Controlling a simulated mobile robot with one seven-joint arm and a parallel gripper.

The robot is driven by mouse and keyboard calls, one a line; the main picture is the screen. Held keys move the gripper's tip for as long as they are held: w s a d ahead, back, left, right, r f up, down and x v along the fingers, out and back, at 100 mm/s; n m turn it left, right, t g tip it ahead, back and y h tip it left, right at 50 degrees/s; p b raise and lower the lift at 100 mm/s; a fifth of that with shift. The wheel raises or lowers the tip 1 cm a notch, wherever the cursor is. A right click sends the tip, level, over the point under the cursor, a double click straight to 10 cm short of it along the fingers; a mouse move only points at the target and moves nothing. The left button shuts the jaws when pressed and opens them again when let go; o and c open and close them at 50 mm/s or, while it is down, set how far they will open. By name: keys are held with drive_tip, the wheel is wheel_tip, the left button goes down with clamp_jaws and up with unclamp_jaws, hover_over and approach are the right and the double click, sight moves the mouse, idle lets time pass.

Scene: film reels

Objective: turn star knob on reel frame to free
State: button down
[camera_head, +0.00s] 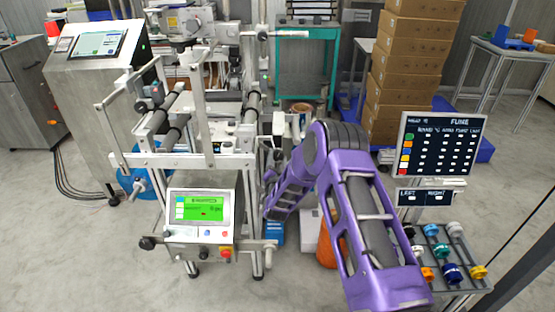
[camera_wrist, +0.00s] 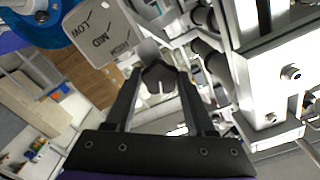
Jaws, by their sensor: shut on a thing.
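A black star knob (camera_wrist: 158,77) is between the tips of my gripper (camera_wrist: 158,88) in the wrist view. The gripper is shut on it, one dark finger on each side. I see no "free" mark by the knob. The reel frame (camera_head: 205,160) stands left of my purple arm in the head view; its metal rails (camera_wrist: 262,70) fill the right of the wrist view. In the head view the knob and fingertips cannot be made out.
A control box with a green screen (camera_head: 201,207) is on the frame's front. A rack of coloured knobs (camera_head: 440,246) and a dark sign board (camera_head: 443,145) stand right of my arm. Stacked cartons (camera_head: 412,60) are behind. Grey floor is open at the front left.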

drive_tip(key=shift+n, duration=2.1)
drive_tip(key=shift+f, duration=0.1)
drive_tip(key=shift+c, duration=1.2)
unclamp_jaws()
drive_tip(key=s+p, duration=0.1)
drive_tip(key=s, duration=1.6)
drive_tip(key=shift+s, duration=0.25)
